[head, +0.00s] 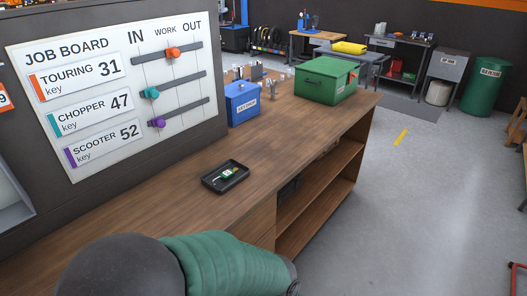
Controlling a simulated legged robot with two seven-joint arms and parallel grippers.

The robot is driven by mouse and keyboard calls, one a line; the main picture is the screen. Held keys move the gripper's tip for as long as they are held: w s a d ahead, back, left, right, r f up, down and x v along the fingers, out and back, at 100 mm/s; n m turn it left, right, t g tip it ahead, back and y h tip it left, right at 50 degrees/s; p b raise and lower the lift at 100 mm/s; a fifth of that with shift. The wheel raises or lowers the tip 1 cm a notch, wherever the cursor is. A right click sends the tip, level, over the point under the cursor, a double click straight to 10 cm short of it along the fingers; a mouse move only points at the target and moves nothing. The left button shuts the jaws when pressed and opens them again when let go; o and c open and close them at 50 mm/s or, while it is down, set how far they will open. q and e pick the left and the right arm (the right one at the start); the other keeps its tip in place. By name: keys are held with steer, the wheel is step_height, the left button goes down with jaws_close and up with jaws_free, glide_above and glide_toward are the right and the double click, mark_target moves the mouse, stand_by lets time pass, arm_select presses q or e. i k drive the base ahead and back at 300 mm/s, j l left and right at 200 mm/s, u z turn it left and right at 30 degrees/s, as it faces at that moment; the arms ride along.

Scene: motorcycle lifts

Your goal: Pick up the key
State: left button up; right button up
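A small key with a green and white tag (228,174) lies in a shallow black tray (211,185) on the wooden counter. The key is too small for its exact shape or label to be clear. Neither my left gripper nor my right gripper shows in the head view.
The wooden counter (150,215) holds a blue box (242,106) and a green toolbox (322,82) farther back. A job board (110,100) stands at the left. Open floor (400,210) lies to the right. A dark rounded form and green ribbed shape cover the bottom; I cannot tell whose.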

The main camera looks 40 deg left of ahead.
mark_target(228, 173)
steer(key=i+l+u, duration=0.1)
steer(key=i, duration=0.4)
steer(key=i+l+u, duration=0.1)
steer(key=i, duration=0.45)
steer(key=i+l, duration=0.25)
steer(key=i, duration=0.25)
steer(key=i+l+u, duration=0.15)
steer(key=i, duration=0.4)
